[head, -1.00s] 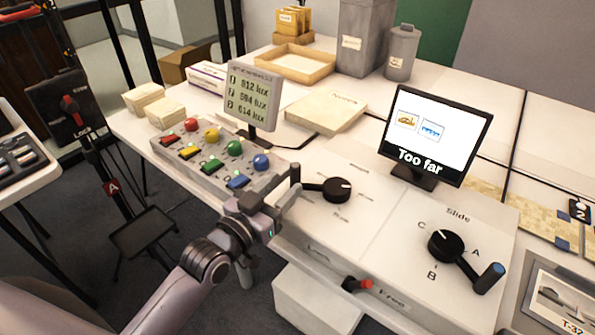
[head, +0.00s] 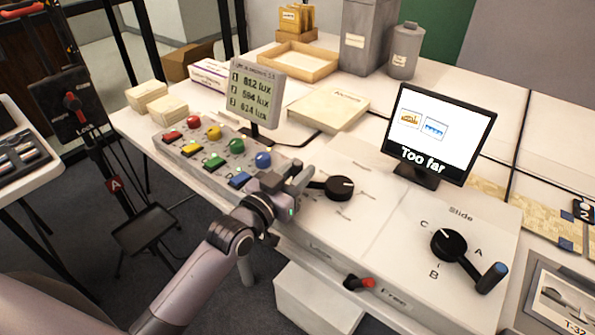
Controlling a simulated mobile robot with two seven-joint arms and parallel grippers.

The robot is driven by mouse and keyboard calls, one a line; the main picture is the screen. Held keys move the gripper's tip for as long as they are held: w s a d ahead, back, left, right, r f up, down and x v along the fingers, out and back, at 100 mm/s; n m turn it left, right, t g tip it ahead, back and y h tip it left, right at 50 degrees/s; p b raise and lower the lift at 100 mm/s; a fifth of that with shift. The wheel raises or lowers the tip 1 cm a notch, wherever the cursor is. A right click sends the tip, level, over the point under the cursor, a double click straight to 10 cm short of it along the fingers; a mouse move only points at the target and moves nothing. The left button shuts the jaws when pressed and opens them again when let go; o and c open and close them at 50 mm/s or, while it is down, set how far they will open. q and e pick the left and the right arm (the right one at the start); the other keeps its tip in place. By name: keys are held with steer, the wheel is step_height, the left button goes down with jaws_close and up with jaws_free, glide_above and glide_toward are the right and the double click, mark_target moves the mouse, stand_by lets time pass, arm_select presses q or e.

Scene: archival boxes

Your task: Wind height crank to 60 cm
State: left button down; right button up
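The height crank (head: 340,188) is a black round knob with an arm pointing left, on the white panel in the middle of the head view. Small marks around it are too blurred to read. My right gripper is not in view.
A second crank (head: 449,245) labelled Slide, with A, B and C marks, sits to the right. A screen (head: 436,131) reads "Too far". A button box (head: 217,157) and lux display (head: 256,91) stand left. A red-tipped Lock/Free lever (head: 362,283) is on the front edge.

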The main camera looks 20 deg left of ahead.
arm_select(q)
steer(key=shift+w+r, duration=0.1)
steer(key=shift+w, duration=0.15)
steer(key=shift+w+a, duration=0.1)
steer(key=shift+w, duration=0.3)
steer(key=c, duration=1)
jaws_free()
steer(key=shift+s, duration=0.1)
steer(key=shift+p+v, duration=0.35)
steer(key=shift+v, duration=3.15)
